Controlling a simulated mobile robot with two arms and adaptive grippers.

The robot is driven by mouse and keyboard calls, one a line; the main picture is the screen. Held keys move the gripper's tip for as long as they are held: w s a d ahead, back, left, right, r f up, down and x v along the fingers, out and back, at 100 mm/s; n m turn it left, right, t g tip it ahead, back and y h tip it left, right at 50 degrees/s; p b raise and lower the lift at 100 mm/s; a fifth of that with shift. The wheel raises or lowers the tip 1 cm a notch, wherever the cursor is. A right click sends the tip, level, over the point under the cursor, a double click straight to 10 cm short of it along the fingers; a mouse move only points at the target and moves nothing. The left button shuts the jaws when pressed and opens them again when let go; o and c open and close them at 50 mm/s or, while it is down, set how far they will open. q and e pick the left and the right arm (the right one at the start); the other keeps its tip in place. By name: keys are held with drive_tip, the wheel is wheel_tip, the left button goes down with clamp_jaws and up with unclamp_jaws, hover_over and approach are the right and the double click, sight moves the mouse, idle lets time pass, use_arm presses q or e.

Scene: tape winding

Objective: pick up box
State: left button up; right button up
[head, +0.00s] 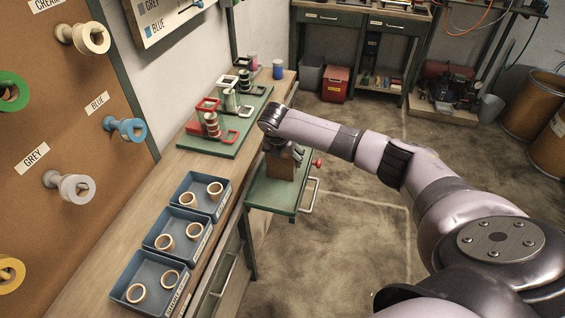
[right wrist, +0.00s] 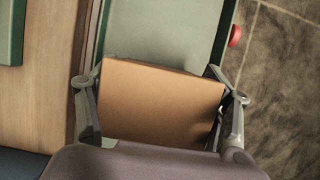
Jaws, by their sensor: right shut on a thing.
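A brown cardboard box (head: 280,167) is on the green pull-out shelf (head: 270,197) at the side of the bench. My right gripper (head: 284,152) is over the box, pointing down. In the right wrist view the brown box (right wrist: 160,105) fills the space between the two fingers, and the right gripper (right wrist: 160,100) is shut on it. Whether the box's underside touches the shelf cannot be told. My left gripper is not in view.
Three blue trays (head: 145,297) with wooden rings line the bench (head: 185,165). A green board (head: 205,146) with red and white winders stands behind them. A red knob (head: 317,163) is beside the shelf. The floor (head: 350,235) right of the shelf is clear.

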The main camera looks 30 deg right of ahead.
drive_tip(key=c, duration=0.3)
wheel_tip(320, 180, up, 20)
drive_tip(key=shift+b, duration=0.65)
